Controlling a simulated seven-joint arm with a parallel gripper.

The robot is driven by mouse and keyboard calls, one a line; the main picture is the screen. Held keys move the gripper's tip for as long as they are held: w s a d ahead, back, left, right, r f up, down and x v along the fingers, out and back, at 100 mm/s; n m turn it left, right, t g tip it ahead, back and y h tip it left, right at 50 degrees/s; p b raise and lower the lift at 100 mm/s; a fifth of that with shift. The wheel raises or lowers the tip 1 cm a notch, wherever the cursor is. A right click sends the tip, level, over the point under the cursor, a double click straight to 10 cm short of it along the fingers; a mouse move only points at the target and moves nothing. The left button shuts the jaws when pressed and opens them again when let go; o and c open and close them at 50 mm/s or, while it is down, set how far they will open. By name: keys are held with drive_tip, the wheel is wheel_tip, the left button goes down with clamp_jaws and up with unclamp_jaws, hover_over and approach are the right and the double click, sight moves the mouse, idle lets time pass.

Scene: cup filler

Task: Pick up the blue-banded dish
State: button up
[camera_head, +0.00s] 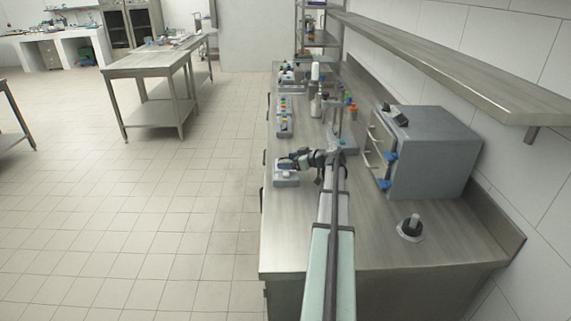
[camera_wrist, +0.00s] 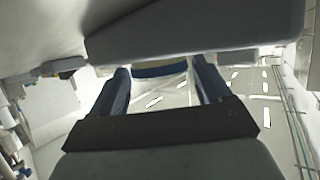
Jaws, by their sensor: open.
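In the wrist view my gripper (camera_wrist: 163,80) is open, with a dark blue finger on each side. A pale rounded thing with a dark blue band, which looks like the blue-banded dish (camera_wrist: 160,70), shows between and just beyond the fingers. Only a strip of it is visible, and I cannot tell whether the fingers touch it. In the head view my gripper (camera_head: 290,163) is low over a small grey unit (camera_head: 286,180) at the bench's left edge. The dish cannot be made out in that view.
On the steel bench (camera_head: 300,245), a grey oven-like box (camera_head: 435,150) stands right of my arm, with a black-topped round thing (camera_head: 410,228) in front. Bottles and small units stand beyond.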

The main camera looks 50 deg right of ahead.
drive_tip(key=shift+c, duration=0.3)
drive_tip(key=c, duration=0.8)
drive_tip(key=shift+r, duration=0.1)
